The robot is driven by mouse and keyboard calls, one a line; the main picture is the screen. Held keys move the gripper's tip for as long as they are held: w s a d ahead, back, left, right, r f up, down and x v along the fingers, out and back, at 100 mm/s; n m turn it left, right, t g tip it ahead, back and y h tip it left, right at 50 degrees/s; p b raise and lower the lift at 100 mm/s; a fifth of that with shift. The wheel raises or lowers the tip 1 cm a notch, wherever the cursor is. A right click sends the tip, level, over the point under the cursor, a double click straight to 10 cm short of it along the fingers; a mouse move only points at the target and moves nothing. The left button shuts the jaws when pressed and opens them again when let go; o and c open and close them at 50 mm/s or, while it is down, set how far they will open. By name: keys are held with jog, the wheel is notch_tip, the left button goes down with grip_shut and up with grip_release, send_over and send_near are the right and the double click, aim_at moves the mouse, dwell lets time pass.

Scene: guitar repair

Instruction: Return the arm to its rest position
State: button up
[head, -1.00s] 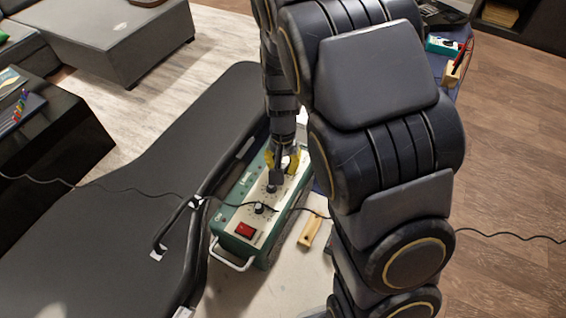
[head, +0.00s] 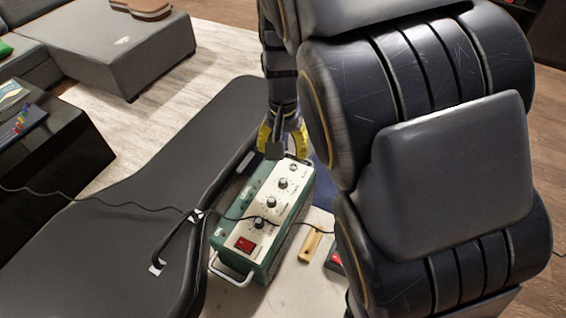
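My gripper (head: 284,156) has yellow fingers spread apart, with a dark part of the gripper between them. It is above the far end of the green amplifier box (head: 266,218), and I see nothing held in it. The box has a cream top panel with several dark knobs and a red switch (head: 245,244) at its near end. A white handle (head: 232,275) sticks out at the near end. My arm hides much of the right side of the view.
A black guitar case (head: 110,230) lies left of the box, with a black cable crossing both. A small wooden block (head: 310,244) lies right of the box on the pale table. A dark cabinet (head: 75,150) and a grey sofa (head: 110,45) stand at the left.

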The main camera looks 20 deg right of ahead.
jog(key=shift+r, duration=0.95)
jog(key=s+a+r+n+g, duration=0.1)
jog(key=s+n, duration=0.2)
jog(key=s, duration=0.8)
jog(key=s+a+r+n, duration=0.1)
jog(key=s+r+n, duration=0.1)
jog(key=s, duration=0.9)
jog(key=shift+s+r+n+g, duration=0.15)
jog(key=shift+s+n+g, duration=0.15)
jog(key=shift+n+g, duration=0.15)
